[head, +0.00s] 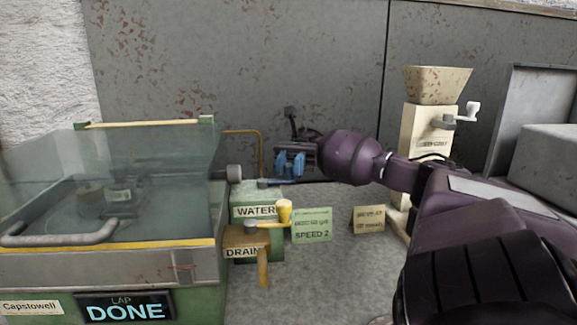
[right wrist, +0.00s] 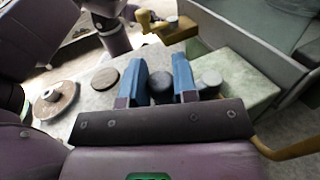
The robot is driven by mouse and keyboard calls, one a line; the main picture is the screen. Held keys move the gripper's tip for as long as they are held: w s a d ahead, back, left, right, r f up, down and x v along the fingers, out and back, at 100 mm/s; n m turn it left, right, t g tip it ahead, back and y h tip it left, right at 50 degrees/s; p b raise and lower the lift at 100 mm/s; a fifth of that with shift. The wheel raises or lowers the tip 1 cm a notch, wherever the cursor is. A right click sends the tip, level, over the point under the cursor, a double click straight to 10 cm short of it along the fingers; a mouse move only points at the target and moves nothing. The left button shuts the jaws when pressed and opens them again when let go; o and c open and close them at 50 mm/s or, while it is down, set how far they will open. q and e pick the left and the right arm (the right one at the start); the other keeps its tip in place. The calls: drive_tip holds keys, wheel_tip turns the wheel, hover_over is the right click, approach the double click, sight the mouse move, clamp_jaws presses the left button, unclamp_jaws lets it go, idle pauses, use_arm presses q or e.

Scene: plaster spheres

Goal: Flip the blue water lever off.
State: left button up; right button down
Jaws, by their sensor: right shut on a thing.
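The green box labelled WATER (head: 254,211) stands at the right of the glass-walled lapping machine. The blue water lever (head: 274,183) runs right from its pivot on top of this box, toward my right gripper (head: 290,164). In the right wrist view, the blue fingertips of my right gripper (right wrist: 161,80) stand on both sides of the lever's dark blue knob (right wrist: 161,86) and hold it. The grey pivot cap (right wrist: 211,80) is just right of the fingers there. In the head view the fingers mostly hide the knob. My left gripper is in neither view.
The DRAIN box (head: 243,252) with its yellow lever (head: 285,210) sits just in front of the water box. A SPEED 2 card (head: 312,225) and a smaller card (head: 369,219) stand to the right. A cream hopper mill (head: 428,125) stands behind my right arm. The machine's display (head: 124,307) reads LAP DONE.

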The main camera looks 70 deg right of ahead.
sight(289, 164)
drive_tip(key=c, duration=0.9)
unclamp_jaws()
drive_tip(key=shift+c, duration=0.2)
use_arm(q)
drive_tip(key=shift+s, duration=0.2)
use_arm(e)
drive_tip(key=shift+r, duration=0.55)
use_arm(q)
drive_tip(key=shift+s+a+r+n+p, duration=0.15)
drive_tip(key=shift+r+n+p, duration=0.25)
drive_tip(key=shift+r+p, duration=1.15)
use_arm(e)
drive_tip(key=shift+r+p, duration=0.4)
drive_tip(key=shift+r, duration=9.15)
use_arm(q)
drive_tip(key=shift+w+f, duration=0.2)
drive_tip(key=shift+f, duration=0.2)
